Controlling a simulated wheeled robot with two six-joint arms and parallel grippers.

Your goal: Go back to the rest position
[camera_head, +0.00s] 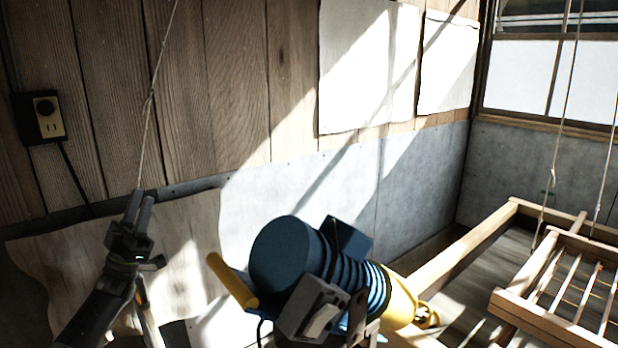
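My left gripper (140,199) is at the lower left, its dark fingers pointing up in front of the plank wall. A thin cord (150,105) with a small knot comes down from the top edge and meets the fingertips. The cord slants and looks taut, and the fingers look closed on it, though the contact is small in the picture. My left arm runs down to the bottom edge. I cannot make out my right gripper.
A blue machine (286,258) with a yellow end (399,303) fills the lower middle. At the right, a slatted wooden frame (545,318) sits above a larger wooden frame (468,246), with cords near it. A black outlet box (43,118) is on the left wall.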

